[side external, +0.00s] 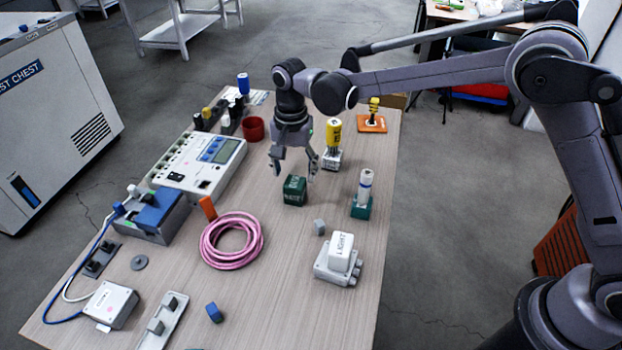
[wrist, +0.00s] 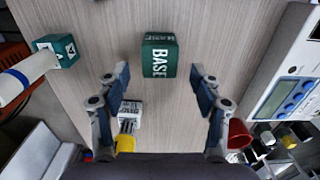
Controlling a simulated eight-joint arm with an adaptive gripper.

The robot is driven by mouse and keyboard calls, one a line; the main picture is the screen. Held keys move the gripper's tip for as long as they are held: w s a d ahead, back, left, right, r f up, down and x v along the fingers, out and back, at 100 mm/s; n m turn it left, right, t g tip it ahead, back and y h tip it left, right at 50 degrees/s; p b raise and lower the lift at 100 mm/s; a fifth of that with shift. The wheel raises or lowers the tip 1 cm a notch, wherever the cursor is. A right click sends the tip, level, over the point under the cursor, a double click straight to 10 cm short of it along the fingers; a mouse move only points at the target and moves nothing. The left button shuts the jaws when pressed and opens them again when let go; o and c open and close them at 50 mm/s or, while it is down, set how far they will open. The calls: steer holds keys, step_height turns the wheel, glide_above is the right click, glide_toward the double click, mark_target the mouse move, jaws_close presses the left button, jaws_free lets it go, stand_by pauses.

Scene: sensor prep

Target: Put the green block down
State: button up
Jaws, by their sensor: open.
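The green block (side external: 294,190) sits on the wooden table, near its middle. In the wrist view the green block (wrist: 160,56) shows the word BASE on its faces and rests on the table surface. My gripper (side external: 293,171) is open, with its fingers above and around the block's upper side in the side view. In the wrist view my gripper (wrist: 160,82) has its two fingers spread wide, with the block beyond and between them. Bare table shows between each finger and the block, so they look apart.
A green-based white cylinder (side external: 363,191) and a white block with a yellow cylinder (side external: 334,134) stand nearby on the right. A pink cable coil (side external: 232,240), grey cube (side external: 320,227) and LIGHT box (side external: 340,257) lie towards the front. A meter box (side external: 200,160) and red cup (side external: 253,129) stand left.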

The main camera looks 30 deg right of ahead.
mark_target(294, 181)
steer(key=s+d+r+n+t, duration=0.1)
steer(key=s+d+r, duration=0.15)
steer(key=r, duration=0.35)
steer(key=s+d+r+n+t, duration=0.1)
steer(key=s+d+r, duration=0.1)
steer(key=d+r, duration=0.35)
steer(key=s+d+n+t, duration=0.2)
steer(key=s+d, duration=0.4)
steer(key=s, duration=0.3)
steer(key=s+d+n+t, duration=0.3)
steer(key=s+d+n, duration=0.2)
steer(key=s+d, duration=0.2)
steer(key=shift+s+d+f, duration=0.3)
steer(key=shift+s+f, duration=0.1)
steer(key=shift+s, duration=0.95)
